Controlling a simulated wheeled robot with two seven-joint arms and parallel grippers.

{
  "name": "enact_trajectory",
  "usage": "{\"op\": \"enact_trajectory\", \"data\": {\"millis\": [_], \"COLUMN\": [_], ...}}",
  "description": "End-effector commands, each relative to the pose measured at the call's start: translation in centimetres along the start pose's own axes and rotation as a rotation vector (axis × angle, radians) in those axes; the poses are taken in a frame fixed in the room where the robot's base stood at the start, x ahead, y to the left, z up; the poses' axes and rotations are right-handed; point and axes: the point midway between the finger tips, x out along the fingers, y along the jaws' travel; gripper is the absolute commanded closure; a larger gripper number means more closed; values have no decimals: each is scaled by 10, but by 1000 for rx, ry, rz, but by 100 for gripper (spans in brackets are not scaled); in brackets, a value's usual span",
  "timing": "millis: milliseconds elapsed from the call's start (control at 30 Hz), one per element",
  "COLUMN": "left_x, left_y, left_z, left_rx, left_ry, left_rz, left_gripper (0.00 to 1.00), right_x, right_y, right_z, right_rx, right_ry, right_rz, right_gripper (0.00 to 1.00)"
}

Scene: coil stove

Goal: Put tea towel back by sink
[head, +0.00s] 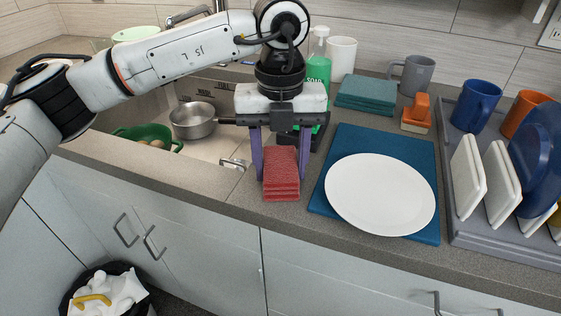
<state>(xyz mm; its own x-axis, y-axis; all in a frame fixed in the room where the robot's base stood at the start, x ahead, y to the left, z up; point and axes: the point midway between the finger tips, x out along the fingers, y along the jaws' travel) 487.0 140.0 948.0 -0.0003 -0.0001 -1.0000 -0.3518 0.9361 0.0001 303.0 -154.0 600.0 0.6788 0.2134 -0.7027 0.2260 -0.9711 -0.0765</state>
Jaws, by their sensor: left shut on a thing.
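A red folded tea towel (281,184) is between the purple fingers of my left gripper (281,168), near the front edge of the counter and just right of the sink. The gripper points down and is shut on the towel from both sides. I cannot tell whether the towel's underside touches the counter. The sink (150,112) is at the left, partly hidden by my left arm. A teal folded cloth (366,94) lies at the back of the counter. My right gripper is not in view.
A steel pot (193,120) and a green colander (140,132) are in the sink. A green soap bottle (318,66) and white cup (342,58) stand behind my gripper. A white plate (380,194) on a blue mat (345,140) and a dish rack (460,226) are at right.

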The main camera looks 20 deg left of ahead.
Motion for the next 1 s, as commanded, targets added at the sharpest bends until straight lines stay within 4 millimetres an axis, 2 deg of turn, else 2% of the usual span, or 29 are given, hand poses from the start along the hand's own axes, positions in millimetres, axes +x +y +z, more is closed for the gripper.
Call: {"op": "enact_trajectory", "data": {"millis": [267,300,400,667,767,867,1000], "left_x": [4,2,2,2,-4,-16,-45], "left_y": [0,0,0,0,0,-1,-1], "left_z": [0,0,0,0,0,1,1], "left_rx": [1,1,1,1,1,1,1], "left_ry": [-1,-1,-1,-1,-1,-3,-5], "left_rz": [-1,-1,0,0,-1,-3,-3], "left_gripper": [73,47,33,33,33,33,33], "right_x": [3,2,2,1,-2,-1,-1], "right_y": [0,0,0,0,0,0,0], "right_z": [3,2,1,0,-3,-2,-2], "right_rx": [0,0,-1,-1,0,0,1], "right_ry": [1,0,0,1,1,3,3], "right_rz": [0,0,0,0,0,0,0], "right_gripper": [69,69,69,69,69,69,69]}}
